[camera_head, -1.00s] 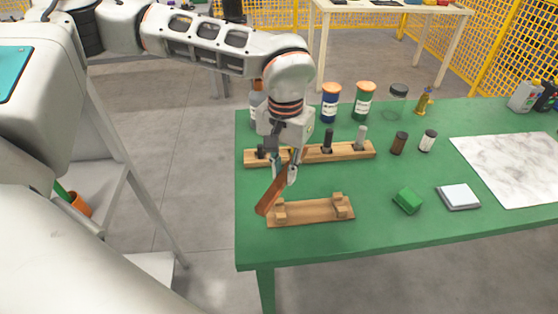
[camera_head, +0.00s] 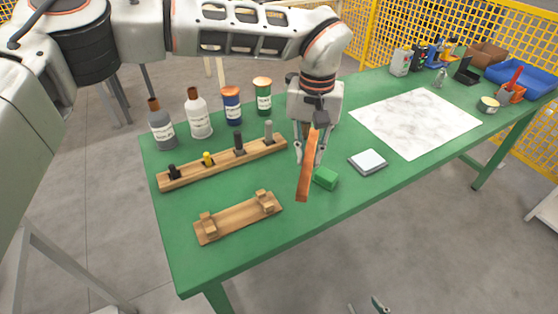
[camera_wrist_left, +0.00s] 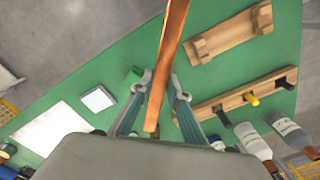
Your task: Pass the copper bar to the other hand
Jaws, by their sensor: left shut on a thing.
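The copper bar (camera_head: 306,180) hangs tilted, its long end pointing down and toward me. My left gripper (camera_head: 310,152) is shut on it above the green table (camera_head: 250,255). In the left wrist view the copper bar (camera_wrist_left: 170,50) runs between the two fingers of my left gripper (camera_wrist_left: 160,84). The wooden rest with two blocks (camera_head: 238,217) stands empty to the left of the bar. The fingertips of my right gripper (camera_head: 366,306) show at the bottom edge, apart and with nothing between them. The rest of that gripper is out of view.
A green block (camera_head: 325,178) lies just behind the bar, near a white-topped square pad (camera_head: 368,161). A wooden rack with pegs (camera_head: 222,163) and several bottles stand to the left. A marble-like sheet (camera_head: 415,120) lies to the right. Space in front of the table is clear.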

